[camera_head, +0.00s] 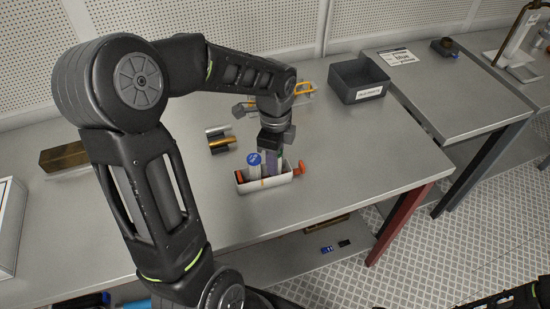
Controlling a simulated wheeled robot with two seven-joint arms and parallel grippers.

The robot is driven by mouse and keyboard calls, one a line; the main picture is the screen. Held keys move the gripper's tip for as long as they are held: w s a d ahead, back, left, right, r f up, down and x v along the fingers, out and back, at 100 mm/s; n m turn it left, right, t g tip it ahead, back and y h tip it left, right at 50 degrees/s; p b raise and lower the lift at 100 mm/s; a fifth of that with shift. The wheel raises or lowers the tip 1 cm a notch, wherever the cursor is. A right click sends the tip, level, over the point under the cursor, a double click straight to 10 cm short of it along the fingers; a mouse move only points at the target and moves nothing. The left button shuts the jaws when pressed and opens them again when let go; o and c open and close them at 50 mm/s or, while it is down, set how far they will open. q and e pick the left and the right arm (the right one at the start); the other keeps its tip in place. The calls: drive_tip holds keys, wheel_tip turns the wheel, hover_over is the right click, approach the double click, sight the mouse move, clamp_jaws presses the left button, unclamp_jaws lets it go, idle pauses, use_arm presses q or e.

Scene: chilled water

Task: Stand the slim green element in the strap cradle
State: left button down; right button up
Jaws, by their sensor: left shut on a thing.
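My left gripper (274,146) points down over a white tray (263,184) and is shut on a slim element (273,160), which looks green and purple. The jaws and wrist cover its upper part, and the tray wall hides its lower end, so I cannot tell whether it touches the tray floor. A blue-capped cylinder (254,160) stands beside it in the tray. Behind my wrist is a light frame with an orange-yellow band (304,88); it may be the strap cradle, but the arm partly hides it.
A dark holder with silver and gold cylinders (219,138) lies left of the tray. An orange-red piece (300,167) sits at the tray's right end. A dark grey bin (358,80) stands at the back right. The table's right front is clear.

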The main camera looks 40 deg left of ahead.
use_arm(q)
drive_tip(key=shift+f, duration=0.25)
drive_tip(key=shift+f, duration=0.35)
drive_tip(key=c, duration=1.4)
unclamp_jaws()
drive_tip(key=shift+s, duration=0.1)
drive_tip(key=shift+c, duration=0.2)
drive_tip(key=o, duration=0.4)
drive_tip(key=shift+d+f, duration=0.1)
drive_tip(key=shift+s, duration=0.1)
drive_tip(key=r, duration=1.3)
drive_tip(key=shift+w+b, duration=0.2)
drive_tip(key=shift+b, duration=0.15)
